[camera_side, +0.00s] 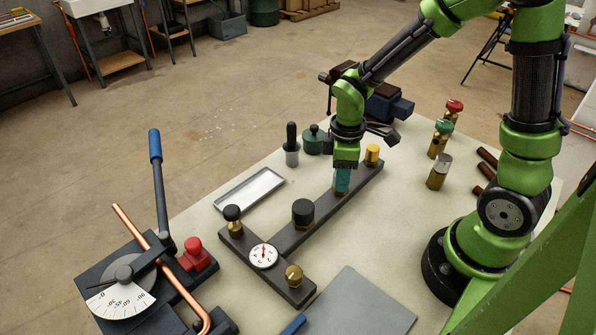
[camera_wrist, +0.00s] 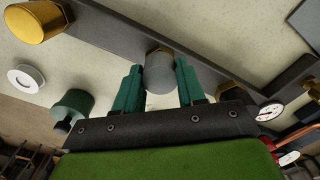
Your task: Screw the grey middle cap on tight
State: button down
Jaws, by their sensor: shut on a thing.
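The grey middle cap (camera_wrist: 159,74) is between the two green fingers of my gripper (camera_wrist: 158,90) in the wrist view. My gripper is shut on it. A brass fitting (camera_wrist: 158,50) shows just behind the cap, on the dark bar (camera_wrist: 110,35). The cap looks in line with the fitting; I cannot tell how far down it sits. In the side view my gripper (camera_side: 342,182) points straight down over the dark bar (camera_side: 327,205), between the yellow cap (camera_side: 372,154) and the black cap (camera_side: 303,212). The fingers hide the grey cap there.
A round gauge (camera_side: 263,256) and a black-topped brass fitting (camera_side: 233,218) are on the crossbar. A silver tray (camera_side: 250,188) and a green pot (camera_side: 314,139) lie to the left. Several brass valves, one grey-topped (camera_side: 440,170), stand to the right. A pipe bender (camera_side: 125,285) fills the front left.

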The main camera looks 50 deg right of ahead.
jog(key=m, duration=1.1)
jog(key=c, duration=0.8)
grip_release()
jog(key=shift+c, duration=0.2)
jog(key=shift+r, duration=3.5)
